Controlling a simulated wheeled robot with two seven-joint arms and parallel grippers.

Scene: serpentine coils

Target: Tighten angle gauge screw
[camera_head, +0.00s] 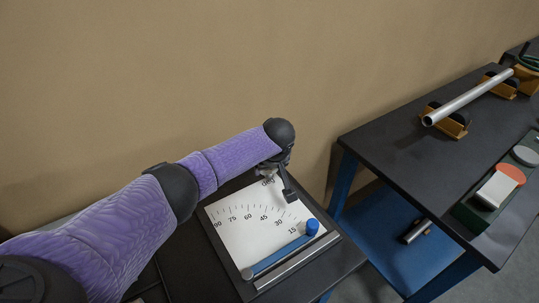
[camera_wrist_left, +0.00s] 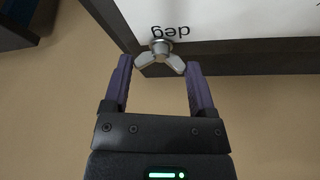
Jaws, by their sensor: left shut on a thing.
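The angle gauge (camera_head: 245,231) is a white plate with a degree scale in a dark frame on a dark table. A blue pointer arm (camera_head: 280,257) with a blue knob (camera_head: 312,226) lies along its front, near the low end of the scale. My left gripper (camera_head: 289,194) is over the plate's far edge, by the "deg" print. In the left wrist view the gripper (camera_wrist_left: 160,68) is shut on the silver wing screw (camera_wrist_left: 160,47), one wing towards each finger. The screw is hard to make out in the head view. My right gripper is not in view.
A metal bar (camera_head: 291,264) runs along the gauge's front. To the right, past a gap, another dark table (camera_head: 405,160) holds a metal pipe (camera_head: 465,97) on wooden supports and a green tray (camera_head: 478,217). A tan wall stands close behind.

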